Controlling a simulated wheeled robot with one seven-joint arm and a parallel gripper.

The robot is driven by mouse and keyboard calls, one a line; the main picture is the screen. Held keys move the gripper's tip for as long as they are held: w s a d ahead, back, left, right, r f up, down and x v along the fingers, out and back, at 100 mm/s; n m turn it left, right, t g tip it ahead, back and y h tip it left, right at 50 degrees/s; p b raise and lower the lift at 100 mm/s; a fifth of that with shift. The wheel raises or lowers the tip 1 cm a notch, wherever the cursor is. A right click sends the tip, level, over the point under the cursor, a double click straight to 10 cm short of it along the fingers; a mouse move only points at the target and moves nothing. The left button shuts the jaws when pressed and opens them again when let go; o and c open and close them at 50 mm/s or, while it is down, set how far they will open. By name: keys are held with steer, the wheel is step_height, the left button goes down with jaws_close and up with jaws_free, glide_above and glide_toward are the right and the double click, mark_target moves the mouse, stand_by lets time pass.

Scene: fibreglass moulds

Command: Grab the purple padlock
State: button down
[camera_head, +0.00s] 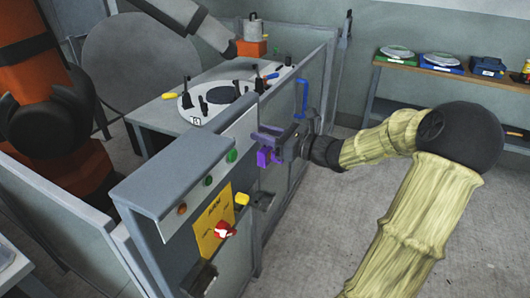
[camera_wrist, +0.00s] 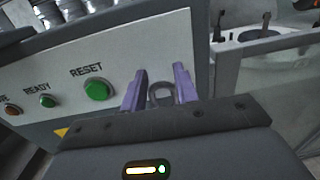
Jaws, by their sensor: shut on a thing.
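The purple padlock (camera_head: 264,157) is at the fingertips of my gripper (camera_head: 270,138), beside the grey panel with the buttons. My gripper is shut on it. In the wrist view, the two pale purple fingers (camera_wrist: 159,88) stand either side of a grey loop, which looks like the padlock's shackle (camera_wrist: 161,94). The padlock's body is hidden there behind the dark gripper housing. I cannot tell whether the padlock still touches the panel or the fence.
The grey control panel (camera_wrist: 120,62) carries a green RESET button (camera_wrist: 97,90). A yellow sign (camera_head: 213,222), a red padlock (camera_head: 225,229) and a yellow padlock (camera_head: 242,199) are below. A blue handle (camera_head: 302,97) is on the fence door. The floor at right is clear.

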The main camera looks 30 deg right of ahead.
step_height(320, 180, up, 12)
steer(key=p, duration=0.2)
steer(key=shift+r, duration=0.2)
steer(key=shift+f, duration=0.1)
stand_by(0.3)
